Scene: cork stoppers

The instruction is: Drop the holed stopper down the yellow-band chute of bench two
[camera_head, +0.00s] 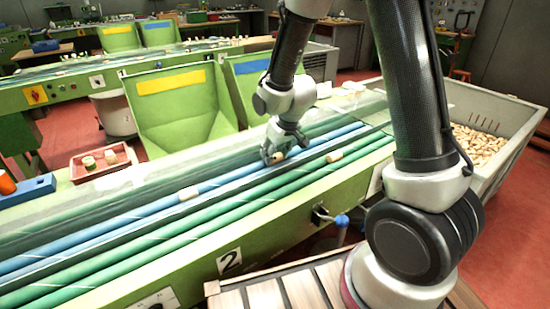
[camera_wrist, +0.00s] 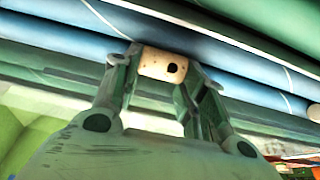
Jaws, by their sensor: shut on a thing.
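My gripper (camera_head: 273,155) is shut on a pale cork stopper (camera_wrist: 162,65), right over the blue rollers of bench two. In the wrist view a dark hole shows in the stopper, which sits between both fingertips. I cannot tell whether it touches the rollers. In the head view the stopper (camera_head: 279,156) is partly hidden by the fingers. The yellow-band chute (camera_head: 188,120) is a green hopper behind the bench, to the left of my gripper, with a yellow band on its back wall. The bench (camera_head: 190,271) carries a plate with "2".
A blue-band chute (camera_head: 246,88) stands right of the yellow one, partly behind my arm. Two more stoppers lie on the rollers, one left (camera_head: 188,193) and one right (camera_head: 334,156). A red tray (camera_head: 78,177) holds stoppers. A bin (camera_head: 515,130) of corks is at right.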

